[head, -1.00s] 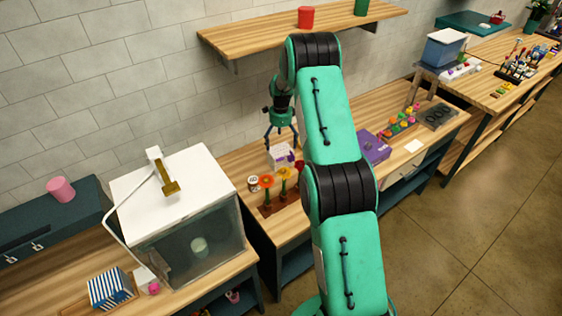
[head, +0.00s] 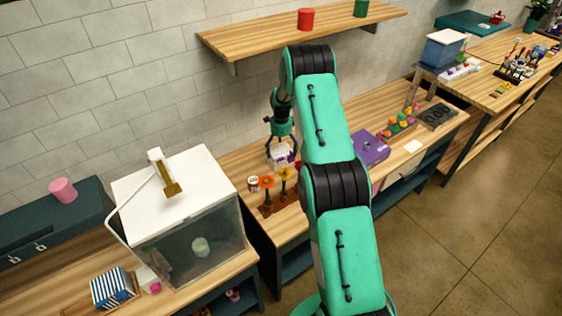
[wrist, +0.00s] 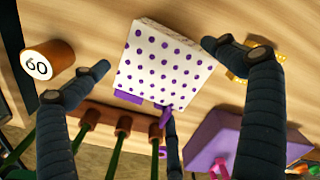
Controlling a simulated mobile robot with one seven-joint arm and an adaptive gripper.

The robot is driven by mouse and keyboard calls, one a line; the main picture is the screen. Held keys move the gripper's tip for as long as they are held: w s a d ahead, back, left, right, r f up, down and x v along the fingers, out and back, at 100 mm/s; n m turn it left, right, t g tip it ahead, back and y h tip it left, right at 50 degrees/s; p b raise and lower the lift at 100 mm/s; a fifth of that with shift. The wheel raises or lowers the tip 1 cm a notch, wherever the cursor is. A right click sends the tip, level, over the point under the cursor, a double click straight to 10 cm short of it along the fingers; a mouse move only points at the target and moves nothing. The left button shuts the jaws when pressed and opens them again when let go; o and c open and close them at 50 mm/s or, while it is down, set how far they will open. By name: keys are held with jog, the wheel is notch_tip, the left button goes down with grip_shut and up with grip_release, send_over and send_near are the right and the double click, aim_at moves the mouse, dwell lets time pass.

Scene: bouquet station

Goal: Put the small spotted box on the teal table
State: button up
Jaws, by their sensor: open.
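The small spotted box (wrist: 165,62), white with purple dots, stands on the wooden bench; in the head view it shows small (head: 280,160) below my gripper (head: 282,146). In the wrist view my open gripper (wrist: 157,62) has one finger left of the box, one right of it, and a third at its lower edge. Gaps show at the left and right fingers; I cannot tell whether the lower finger touches. A table with a teal top (head: 466,25) stands at the far back right.
A flower rack (head: 280,203) and a cup marked 60 (wrist: 47,65) stand close to the box. A purple box (head: 370,148) is to the right. A wooden shelf (head: 270,34) hangs above; a glass-fronted case (head: 195,243) stands at left.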

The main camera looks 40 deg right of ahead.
dwell(0.3)
jog(key=c, duration=1.8)
jog(key=shift+o, duration=0.2)
jog(key=shift+r, duration=0.2)
notch_tip(320, 180, up, 10)
jog(key=b, duration=0.1)
jog(key=shift+b, duration=0.3)
jog(key=shift+f, duration=0.1)
jog(key=shift+w, duration=0.1)
